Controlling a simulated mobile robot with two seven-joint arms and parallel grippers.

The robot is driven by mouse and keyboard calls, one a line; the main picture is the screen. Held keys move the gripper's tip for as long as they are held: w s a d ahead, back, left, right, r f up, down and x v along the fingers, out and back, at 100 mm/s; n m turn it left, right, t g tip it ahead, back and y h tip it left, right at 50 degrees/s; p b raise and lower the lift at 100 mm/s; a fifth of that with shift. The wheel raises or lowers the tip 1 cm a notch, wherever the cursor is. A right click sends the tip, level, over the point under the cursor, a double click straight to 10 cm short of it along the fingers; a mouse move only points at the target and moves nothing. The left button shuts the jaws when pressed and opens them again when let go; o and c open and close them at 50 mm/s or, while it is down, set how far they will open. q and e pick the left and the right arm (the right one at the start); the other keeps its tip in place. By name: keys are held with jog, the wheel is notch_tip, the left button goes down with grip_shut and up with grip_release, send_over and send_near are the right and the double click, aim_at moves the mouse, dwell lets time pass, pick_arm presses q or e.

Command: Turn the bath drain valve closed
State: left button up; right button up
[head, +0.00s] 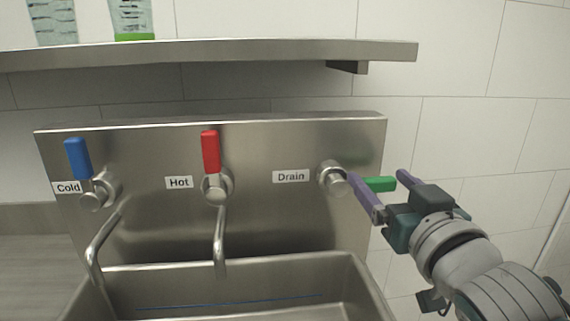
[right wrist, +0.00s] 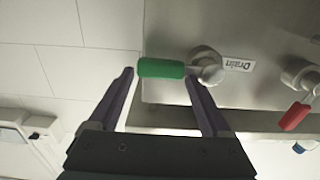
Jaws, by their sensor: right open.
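The drain valve (head: 333,178) is on the right of the steel panel, beside its "Drain" label. Its green handle (head: 379,184) points sideways to the right. My right gripper (head: 384,190) is open at the handle, with its purple fingers apart. In the head view one finger overlaps the handle's inner end and the other is near its outer end. In the right wrist view the green handle (right wrist: 161,68) lies across the gap between the fingertips (right wrist: 158,76); I cannot tell whether they touch it. My left gripper is not in view.
The cold valve has a blue handle (head: 77,158) and the hot valve a red handle (head: 210,151), both pointing up. A steel basin (head: 240,265) with two spouts is below. A shelf (head: 220,54) runs above the panel. The tiled wall at right is clear.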

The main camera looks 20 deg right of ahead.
jog(key=shift+w, duration=0.25)
jog(key=shift+s+f, duration=0.1)
jog(key=shift+s, duration=0.05)
jog(key=shift+c, duration=0.4)
grip_shut()
